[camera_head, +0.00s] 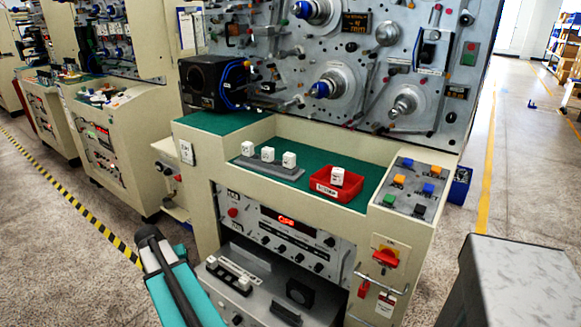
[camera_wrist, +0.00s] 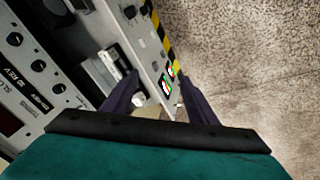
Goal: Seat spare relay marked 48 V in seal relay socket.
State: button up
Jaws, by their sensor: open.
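Three small white relay-like blocks (camera_head: 270,155) stand in a row on a grey holder (camera_head: 262,167) on the green shelf. Another white block (camera_head: 337,176) sits in a red tray (camera_head: 325,187) to their right. Their markings are too small to read, so I cannot tell which is 48 V. On the lower deck, a strip with white and dark parts (camera_head: 233,270) may hold relay sockets; I cannot make out the seal socket. My gripper (camera_wrist: 160,75) is open and empty in the wrist view, above the machine's edge. Its fingers are not clear in the head view.
A control panel (camera_head: 285,232) with a red display is under the shelf. A button box (camera_head: 412,188) and a red rotary switch (camera_head: 385,257) are at the right. A black box (camera_head: 210,80) stands at the shelf's left. Open floor (camera_head: 60,220) lies left.

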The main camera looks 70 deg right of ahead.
jog(key=s+d+r+m+h+b, duration=0.1)
jog(key=s+d+r+m+b, duration=0.15)
jog(key=d+r, duration=0.85)
jog(key=m+g+h+b, duration=0.1)
jog(key=m+h+b, duration=0.2)
jog(key=m+h, duration=0.35)
send_near(290, 154)
jog(key=shift+w+d+r+m+y, duration=0.1)
jog(key=shift+d+r+m+y, duration=0.55)
jog(key=shift+y, duration=0.3)
jog(key=shift+f, duration=0.15)
jog(key=x, duration=0.7)
jog(key=shift+d+f, duration=0.25)
jog(key=shift+d, duration=0.05)
jog(key=shift+d+f, duration=0.25)
jog(key=shift+f, duration=0.05)
